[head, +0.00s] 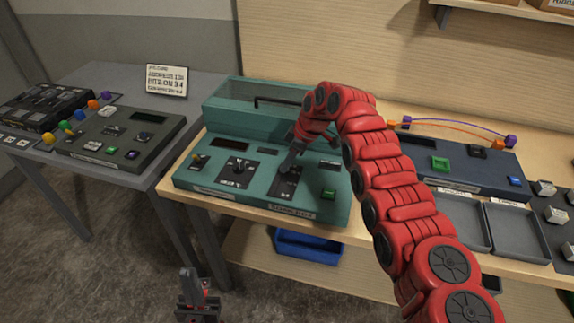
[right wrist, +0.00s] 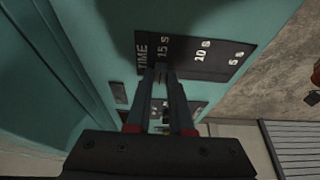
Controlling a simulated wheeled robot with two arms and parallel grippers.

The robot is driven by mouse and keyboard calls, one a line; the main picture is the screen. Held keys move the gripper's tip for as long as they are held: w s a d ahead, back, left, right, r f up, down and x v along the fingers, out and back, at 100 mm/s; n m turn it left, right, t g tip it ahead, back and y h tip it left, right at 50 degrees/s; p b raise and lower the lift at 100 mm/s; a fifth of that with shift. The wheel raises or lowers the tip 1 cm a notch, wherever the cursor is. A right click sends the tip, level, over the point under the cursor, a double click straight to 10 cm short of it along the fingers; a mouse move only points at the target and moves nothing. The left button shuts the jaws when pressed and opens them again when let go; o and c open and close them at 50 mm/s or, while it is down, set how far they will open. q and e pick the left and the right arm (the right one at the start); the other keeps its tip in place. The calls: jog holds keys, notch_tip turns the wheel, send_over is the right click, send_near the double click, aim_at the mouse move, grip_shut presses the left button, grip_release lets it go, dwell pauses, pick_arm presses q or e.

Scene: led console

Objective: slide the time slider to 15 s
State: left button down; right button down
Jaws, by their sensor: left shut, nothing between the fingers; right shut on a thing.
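The teal console (head: 262,190) stands on the wooden bench. Its black time slider panel (head: 285,183) is also in the right wrist view (right wrist: 205,62), with TIME, 15 s, 10 s and 5 s printed in a row. My right gripper (head: 287,168) reaches down onto this panel and is shut on the slider knob, which the fingers mostly hide. In the right wrist view the fingertips (right wrist: 160,73) are beside the 15 s mark, well away from 10 s and 5 s. My left gripper (head: 197,292) is shut and empty, low in front of the bench.
A black dial panel (head: 237,172) and a green button (head: 328,193) flank the slider panel. A clear-lidded box (head: 255,100) with a dark handle forms the console's back. A grey-green console (head: 120,137) is on the left table. Grey trays (head: 520,230) lie to the right.

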jog(key=c, duration=1.2)
grip_release()
jog(key=shift+w+d, duration=0.15)
jog(key=o, duration=0.4)
jog(key=shift+w, duration=0.1)
jog(key=shift+d+r, duration=0.15)
jog(key=shift+r, duration=0.3)
jog(key=b+v, duration=0.2)
jog(key=v, duration=1.4)
jog(key=shift+s+r, duration=0.15)
jog(key=shift+s, duration=0.2)
jog(key=shift+d, duration=0.15)
